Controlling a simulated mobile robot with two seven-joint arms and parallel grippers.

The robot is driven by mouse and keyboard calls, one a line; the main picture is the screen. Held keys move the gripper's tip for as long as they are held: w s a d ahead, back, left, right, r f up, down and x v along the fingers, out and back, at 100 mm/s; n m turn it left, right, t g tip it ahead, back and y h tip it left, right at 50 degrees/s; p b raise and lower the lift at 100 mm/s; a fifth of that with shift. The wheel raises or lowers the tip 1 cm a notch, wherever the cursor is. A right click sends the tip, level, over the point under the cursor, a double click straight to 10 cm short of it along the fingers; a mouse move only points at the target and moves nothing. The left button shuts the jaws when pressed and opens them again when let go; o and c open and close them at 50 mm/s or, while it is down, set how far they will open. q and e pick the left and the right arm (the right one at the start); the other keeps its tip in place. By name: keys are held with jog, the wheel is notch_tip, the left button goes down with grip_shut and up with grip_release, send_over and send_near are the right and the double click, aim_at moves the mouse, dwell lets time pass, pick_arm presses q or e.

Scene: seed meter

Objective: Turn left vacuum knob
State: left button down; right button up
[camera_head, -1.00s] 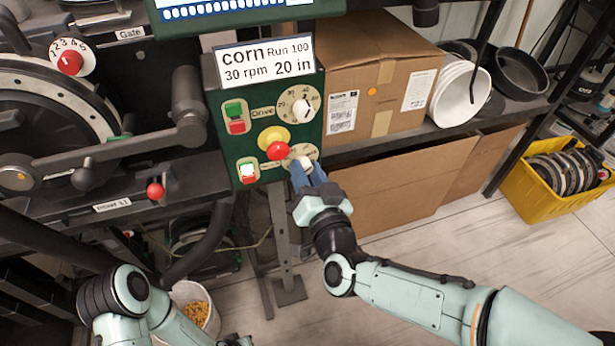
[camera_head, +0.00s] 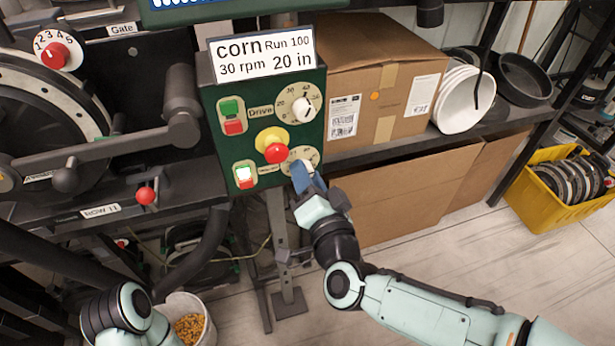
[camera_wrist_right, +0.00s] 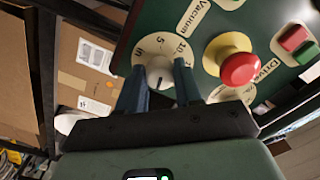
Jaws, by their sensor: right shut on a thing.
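The white vacuum knob (camera_wrist_right: 160,74) sits on a cream dial with numbers, beside the label "Vacuum" (camera_wrist_right: 194,15), in the right wrist view. My right gripper (camera_wrist_right: 161,82) has its two blue fingers on either side of this knob and is shut on it. In the head view my right gripper (camera_head: 304,173) is at the lower right of the green control panel (camera_head: 232,150). Its fingers hide most of the knob there, and part of the vacuum dial (camera_head: 298,154) shows above them. My left gripper is out of view; only my left arm shows at the lower left.
The red stop button (camera_head: 276,153) on its yellow base is close to the upper left of my right gripper. The drive knob (camera_head: 303,109) is above. A cardboard box (camera_head: 385,85) stands on the right shelf.

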jog(key=o, duration=1)
jog(key=shift+o, duration=0.2)
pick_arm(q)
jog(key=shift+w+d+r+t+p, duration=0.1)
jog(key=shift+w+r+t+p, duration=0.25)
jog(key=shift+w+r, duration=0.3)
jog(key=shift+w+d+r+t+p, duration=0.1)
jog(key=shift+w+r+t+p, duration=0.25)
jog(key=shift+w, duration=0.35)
pick_arm(e)
jog(key=v, duration=1.3)
jog(key=shift+s, duration=0.2)
